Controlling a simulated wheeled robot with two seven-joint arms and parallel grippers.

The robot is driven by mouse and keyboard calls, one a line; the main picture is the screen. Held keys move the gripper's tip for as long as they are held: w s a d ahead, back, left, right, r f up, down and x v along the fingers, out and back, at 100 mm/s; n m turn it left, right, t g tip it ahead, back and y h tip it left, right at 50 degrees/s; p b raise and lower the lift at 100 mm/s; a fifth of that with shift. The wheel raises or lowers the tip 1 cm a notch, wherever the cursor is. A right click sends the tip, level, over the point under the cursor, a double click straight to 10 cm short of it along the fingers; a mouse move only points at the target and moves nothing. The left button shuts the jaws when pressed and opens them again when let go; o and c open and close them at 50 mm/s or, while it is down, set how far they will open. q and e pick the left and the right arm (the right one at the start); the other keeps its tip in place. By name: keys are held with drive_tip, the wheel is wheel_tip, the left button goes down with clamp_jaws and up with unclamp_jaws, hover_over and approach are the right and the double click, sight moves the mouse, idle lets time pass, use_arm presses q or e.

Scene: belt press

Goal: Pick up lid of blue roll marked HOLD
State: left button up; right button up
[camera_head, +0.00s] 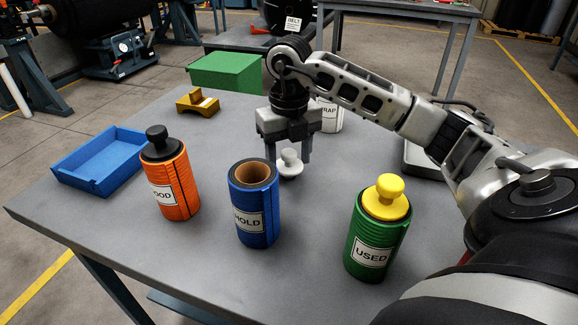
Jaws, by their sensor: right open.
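The blue roll marked HOLD (254,205) stands upright on the grey table with its top open, showing a brown tube inside. A white knobbed lid (290,168) is behind it and to its right, and appears to rest on the tabletop. My right gripper (291,152) points down over this lid, open, with a finger on either side of the knob. I cannot tell whether the fingers touch it. My left gripper is not in view.
An orange roll with a black lid (172,185) stands left, and a green roll with a yellow lid (376,232) right. A blue tray (84,181), yellow block (198,103), green box (227,71) and white roll (330,118), partly hidden by my arm, are farther around.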

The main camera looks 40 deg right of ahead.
sight(289, 152)
drive_tip(key=shift+f, duration=0.65)
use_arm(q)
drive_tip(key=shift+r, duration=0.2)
use_arm(e)
drive_tip(key=c, duration=0.6)
wheel_tip(289, 152, up, 9)
drive_tip(key=shift+r+p, duration=0.1)
drive_tip(key=shift+p, duration=0.95)
drive_tip(key=shift+r, duration=0.3)
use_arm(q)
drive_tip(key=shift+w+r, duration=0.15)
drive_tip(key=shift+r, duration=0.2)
use_arm(e)
drive_tip(key=shift+r, duration=0.1)
